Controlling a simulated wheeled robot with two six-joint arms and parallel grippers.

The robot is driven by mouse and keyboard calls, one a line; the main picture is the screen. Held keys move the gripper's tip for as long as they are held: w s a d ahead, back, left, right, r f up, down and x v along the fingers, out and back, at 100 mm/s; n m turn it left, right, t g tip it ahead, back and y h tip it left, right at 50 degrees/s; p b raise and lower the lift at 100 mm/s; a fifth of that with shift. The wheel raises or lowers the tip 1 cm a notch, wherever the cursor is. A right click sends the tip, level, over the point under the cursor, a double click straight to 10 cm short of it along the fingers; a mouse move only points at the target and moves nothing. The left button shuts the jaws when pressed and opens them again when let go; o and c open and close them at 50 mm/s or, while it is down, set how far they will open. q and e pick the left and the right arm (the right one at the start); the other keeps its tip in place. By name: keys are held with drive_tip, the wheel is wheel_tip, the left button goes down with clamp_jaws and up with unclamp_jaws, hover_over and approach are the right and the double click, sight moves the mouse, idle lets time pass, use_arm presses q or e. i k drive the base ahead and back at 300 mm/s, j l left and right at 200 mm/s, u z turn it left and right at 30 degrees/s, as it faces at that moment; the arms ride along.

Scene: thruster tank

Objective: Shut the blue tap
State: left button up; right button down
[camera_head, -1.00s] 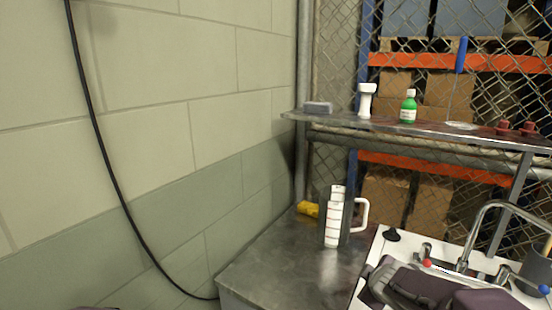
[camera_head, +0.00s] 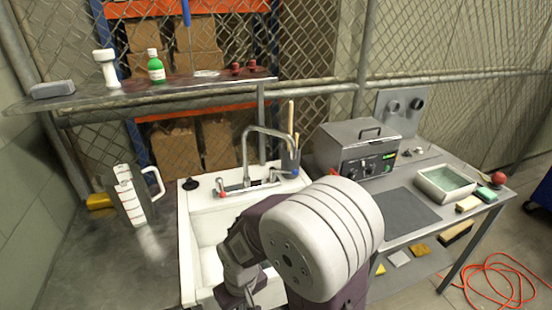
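The blue tap (camera_head: 286,173) is a small chrome lever with a blue end, on the right of the sink's faucet (camera_head: 247,155). A matching tap with a red end (camera_head: 223,193) is on the left. The white sink (camera_head: 187,235) is below them. I cannot tell from here whether the blue tap is open; no water shows. My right arm reaches in from the bottom, in front of the sink. Its gripper (camera_head: 243,292) points down over the basin, apart from the blue tap. Its fingers are too unclear to judge. My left gripper is out of view.
A measuring jug (camera_head: 131,195) stands left of the sink. A grey cup (camera_head: 290,160) with sticks stands close behind the blue tap. A metal box machine (camera_head: 357,150) is to the right. A shelf (camera_head: 190,84) runs above the back of the counter.

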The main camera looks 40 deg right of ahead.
sight(273, 171)
drive_tip(key=z, duration=1.45)
drive_tip(key=i+l+u, duration=0.25)
drive_tip(key=u, duration=0.2)
drive_tip(key=i+l+u, duration=0.3)
drive_tip(key=u, duration=0.15)
